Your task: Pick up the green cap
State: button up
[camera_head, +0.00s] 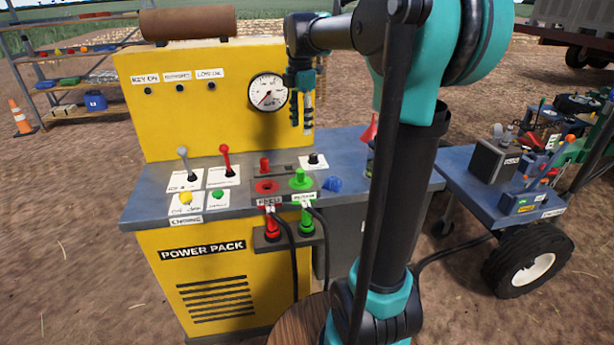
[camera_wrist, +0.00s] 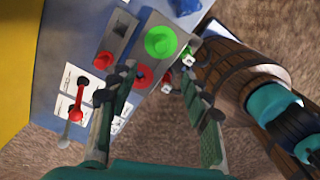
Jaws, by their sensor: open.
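The green cap (camera_head: 300,180) sits on the grey port plate on the power pack's blue top. It also shows in the wrist view as a round green disc with a knob (camera_wrist: 160,42). My gripper (camera_head: 308,127) points down, with empty space between its fingers, and appears above the panel near the cap. In the wrist view my gripper's fingers (camera_wrist: 158,76) are spread apart, and the green cap lies beyond their tips, uncovered and apart from them.
The red port (camera_head: 266,186) is left of the green cap, with a red cap (camera_head: 265,163) behind it. A black knob (camera_head: 314,159) and a blue item (camera_head: 333,184) are close by. Red (camera_head: 272,227) and green (camera_head: 306,222) hose connectors stand in front. The gauge panel (camera_head: 200,100) rises behind.

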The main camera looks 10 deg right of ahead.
send_over(302, 170)
jog(key=f, duration=1.1)
jog(key=shift+w+f, duration=0.15)
jog(key=shift+w, duration=0.1)
jog(key=shift+s+f, duration=0.15)
jog(key=shift+f, duration=1.3)
jog(key=shift+s+f, duration=0.1)
jog(key=shift+f, duration=1.35)
jog(key=c, duration=1.1)
jog(key=shift+o, duration=0.2)
jog(key=shift+r, duration=0.1)
